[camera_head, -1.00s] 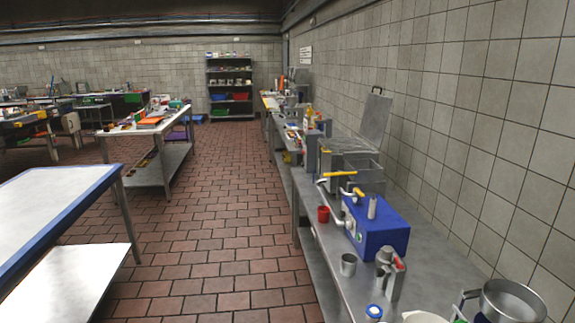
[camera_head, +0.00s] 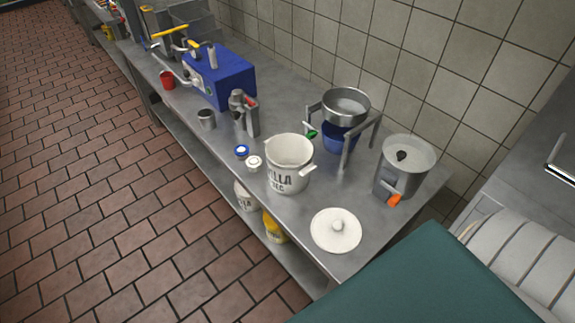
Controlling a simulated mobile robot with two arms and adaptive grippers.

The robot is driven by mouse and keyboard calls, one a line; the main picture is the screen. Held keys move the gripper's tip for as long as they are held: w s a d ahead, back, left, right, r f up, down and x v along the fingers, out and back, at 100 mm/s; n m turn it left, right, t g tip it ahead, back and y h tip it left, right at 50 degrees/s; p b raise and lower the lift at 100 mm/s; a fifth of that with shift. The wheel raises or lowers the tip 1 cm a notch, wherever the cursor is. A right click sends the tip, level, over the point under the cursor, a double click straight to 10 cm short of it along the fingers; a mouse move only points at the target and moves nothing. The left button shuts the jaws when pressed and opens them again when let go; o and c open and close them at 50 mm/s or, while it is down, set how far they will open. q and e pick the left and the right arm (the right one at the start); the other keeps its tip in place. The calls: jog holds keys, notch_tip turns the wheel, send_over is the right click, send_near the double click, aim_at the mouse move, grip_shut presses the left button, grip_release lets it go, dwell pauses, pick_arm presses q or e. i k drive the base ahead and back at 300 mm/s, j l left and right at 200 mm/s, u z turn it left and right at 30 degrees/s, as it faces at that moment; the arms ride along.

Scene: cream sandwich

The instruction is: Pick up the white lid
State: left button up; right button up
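The white lid (camera_head: 334,236), round with a small knob on top, lies flat on the steel counter (camera_head: 290,228) near its right front end. A white bucket (camera_head: 288,168) with dark lettering stands behind and to the left of it, apart from the lid, with its top open. Neither of my grippers is in view.
A steel pot on a stand (camera_head: 346,107) and a grey container with an orange tap (camera_head: 404,163) stand behind the lid. Small jars (camera_head: 254,163) and a blue machine (camera_head: 220,78) are to the left. A green surface (camera_head: 415,282) lies close at the front right. The tiled floor (camera_head: 90,190) at left is clear.

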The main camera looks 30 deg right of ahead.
aim_at(335, 231)
jog(key=z, duration=1.5)
jog(key=j+z, duration=0.15)
jog(key=j, duration=0.25)
jog(key=i, duration=0.05)
